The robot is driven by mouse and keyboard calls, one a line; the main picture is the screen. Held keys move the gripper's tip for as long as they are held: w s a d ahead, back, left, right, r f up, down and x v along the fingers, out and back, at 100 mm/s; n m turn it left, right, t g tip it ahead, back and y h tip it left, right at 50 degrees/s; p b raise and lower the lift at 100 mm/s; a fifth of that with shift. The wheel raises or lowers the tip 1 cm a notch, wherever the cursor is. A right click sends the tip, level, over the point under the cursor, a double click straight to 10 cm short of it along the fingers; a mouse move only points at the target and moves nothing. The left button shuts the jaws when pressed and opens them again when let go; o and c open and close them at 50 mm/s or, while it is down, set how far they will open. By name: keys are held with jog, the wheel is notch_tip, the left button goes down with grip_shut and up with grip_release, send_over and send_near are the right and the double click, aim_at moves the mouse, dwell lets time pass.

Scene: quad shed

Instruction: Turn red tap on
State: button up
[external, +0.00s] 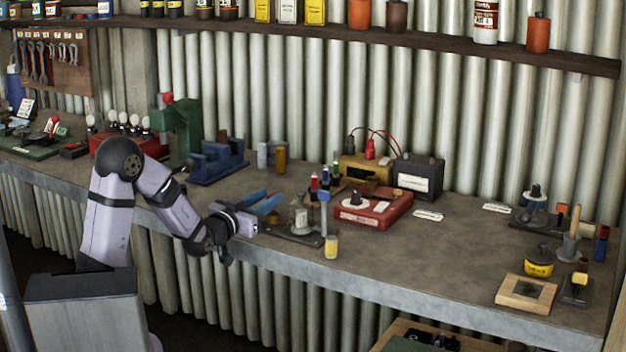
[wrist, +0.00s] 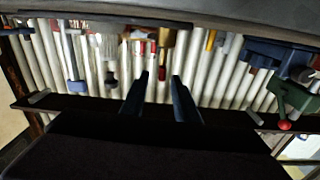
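I cannot make out a red tap for certain. A red block with several round white-faced parts (external: 125,140) stands at the back left of the bench in the external view. A red box with a pale dial and dark knob (external: 371,210) sits mid-bench. Small upright pieces with red, green and blue parts (external: 325,177) stand just left of it, too small to identify. My gripper (external: 247,223) is at the bench's front edge, left of the red box and apart from it. In the wrist view my gripper (wrist: 160,88) has its two dark fingers apart with nothing between them.
A blue vise (external: 216,160) and a green press with a red knob (external: 181,125) stand behind my arm. Blue-handled tools (external: 262,203) and a dark plate with a small stand (external: 300,222) lie near my gripper. A shelf (external: 330,32) runs above.

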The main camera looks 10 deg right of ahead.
jog(key=shift+a+f+n, duration=0.1)
jog(key=shift+f+n, duration=0.2)
jog(key=shift+f, duration=0.15)
jog(key=shift+p+x, duration=0.75)
jog(key=shift+x, duration=2.95)
jog(key=shift+w+a, duration=0.1)
grip_shut()
